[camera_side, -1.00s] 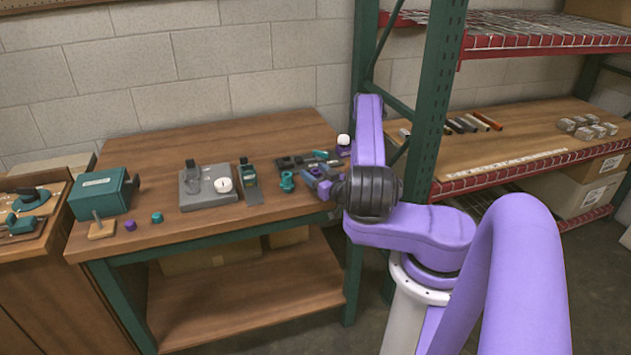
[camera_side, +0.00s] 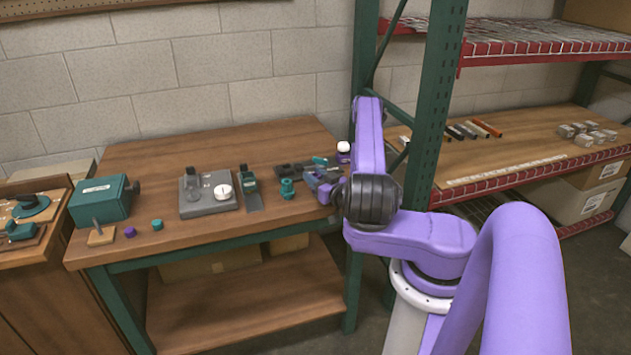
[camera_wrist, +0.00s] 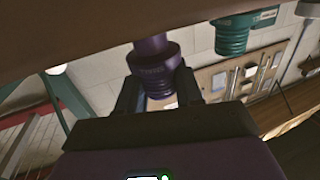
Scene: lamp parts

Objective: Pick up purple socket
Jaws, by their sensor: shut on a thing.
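The purple socket (camera_wrist: 153,58) is a stepped, threaded cylinder in the middle of the wrist view. It sits between the two dark fingers of my gripper (camera_wrist: 157,85), which are shut on it. In the side view my gripper (camera_side: 322,182) is low over the right end of the workbench; the purple socket cannot be told apart from the hand there. A teal socket (camera_side: 287,188) stands just left of my gripper and also shows in the wrist view (camera_wrist: 234,34), apart from the fingers.
A white bulb on a purple base (camera_side: 344,150) stands behind my gripper. Dark parts (camera_side: 290,171) lie close by. The green rack post (camera_side: 428,110) rises right of the arm. The bench's back middle is clear.

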